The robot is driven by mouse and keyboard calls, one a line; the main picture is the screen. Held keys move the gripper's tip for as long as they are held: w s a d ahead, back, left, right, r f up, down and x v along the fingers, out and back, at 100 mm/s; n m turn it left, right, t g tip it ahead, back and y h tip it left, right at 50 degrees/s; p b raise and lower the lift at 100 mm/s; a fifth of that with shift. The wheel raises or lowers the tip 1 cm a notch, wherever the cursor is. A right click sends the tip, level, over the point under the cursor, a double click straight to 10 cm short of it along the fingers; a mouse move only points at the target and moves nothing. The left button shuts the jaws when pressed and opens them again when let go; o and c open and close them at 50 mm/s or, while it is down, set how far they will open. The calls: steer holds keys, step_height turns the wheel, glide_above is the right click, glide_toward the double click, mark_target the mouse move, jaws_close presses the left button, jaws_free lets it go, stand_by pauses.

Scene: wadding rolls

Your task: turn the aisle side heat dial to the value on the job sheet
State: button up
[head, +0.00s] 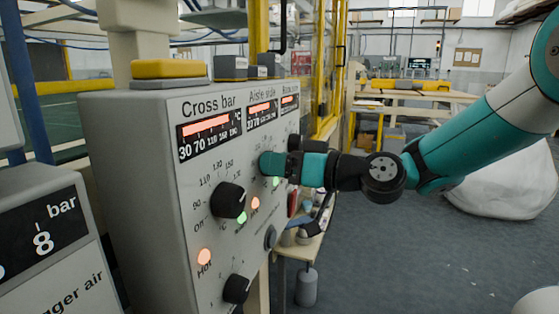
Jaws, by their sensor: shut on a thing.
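A grey control panel (135,170) stands at the left with sections labelled "Cross bar" and "Aisle side", and a third label too small to read. My gripper (272,163) reaches in from the right to the panel face below the "Aisle side" label. It is shut at the place of the aisle side heat dial, which the gripper hides, so its pointer and setting cannot be read. The aisle side display (262,113) has a lit red bar above a number scale. No job sheet can be made out.
The cross bar dial (229,200) is a black knob left of my gripper, with another black knob (237,289) below it. A dark knob (297,143) sits just beyond my gripper. A bench (300,248) stands behind the panel.

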steer(key=shift+w+d+m+g+p, duration=0.1)
steer(key=shift+m+g+p, duration=0.2)
steer(key=shift+m+p, duration=1.8)
steer(key=shift+m+b, duration=0.4)
steer(key=shift+m, duration=0.1)
steer(key=o, duration=0.9)
steer(key=b+v, duration=1.1)
steer(key=v, duration=0.6)
steer(key=shift+s+d+r+b, duration=0.15)
steer(key=shift+s+b, duration=0.1)
steer(key=shift+b, duration=0.15)
